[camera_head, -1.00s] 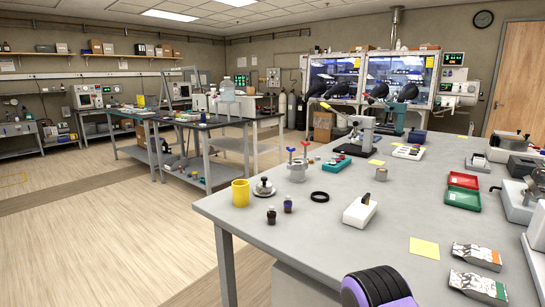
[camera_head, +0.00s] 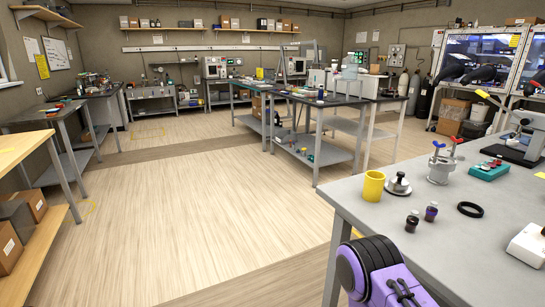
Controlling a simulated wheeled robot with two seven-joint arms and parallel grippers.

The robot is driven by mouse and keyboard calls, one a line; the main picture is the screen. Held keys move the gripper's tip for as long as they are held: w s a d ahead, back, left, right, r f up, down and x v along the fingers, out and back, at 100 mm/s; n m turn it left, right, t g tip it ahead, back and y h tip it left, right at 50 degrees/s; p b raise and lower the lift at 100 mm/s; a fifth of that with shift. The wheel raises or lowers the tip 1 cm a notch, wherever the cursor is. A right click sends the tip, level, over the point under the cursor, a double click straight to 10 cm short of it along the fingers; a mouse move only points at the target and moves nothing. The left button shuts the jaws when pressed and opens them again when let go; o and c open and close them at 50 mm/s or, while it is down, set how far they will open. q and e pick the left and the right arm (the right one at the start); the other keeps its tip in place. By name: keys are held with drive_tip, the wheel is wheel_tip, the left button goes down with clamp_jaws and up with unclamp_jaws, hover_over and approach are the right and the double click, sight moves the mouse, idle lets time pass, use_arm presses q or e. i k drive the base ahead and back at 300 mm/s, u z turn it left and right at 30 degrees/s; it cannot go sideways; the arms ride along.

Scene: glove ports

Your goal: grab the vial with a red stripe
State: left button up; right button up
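Two small dark vials stand upright near the left edge of the grey table (camera_head: 368,197). The nearer vial (camera_head: 412,223) looks dark brown with a black cap. The other vial (camera_head: 431,212) has a purplish body. They are too small for me to tell a red stripe on either. A purple and black arm part of mine shows at the bottom, in front of the table edge. Neither of my grippers is in view.
A yellow cup (camera_head: 373,186), a metal weight with a knob (camera_head: 398,184) and a black ring (camera_head: 470,209) are near the vials. A white device (camera_head: 527,244) is at the right edge. Open wooden floor (camera_head: 200,215) lies left of the table.

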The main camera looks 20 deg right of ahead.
sight(499, 161)
drive_tip(key=i, duration=3.85)
drive_tip(key=z, duration=2.5)
drive_tip(key=i, duration=4.65)
drive_tip(key=z, duration=4.6)
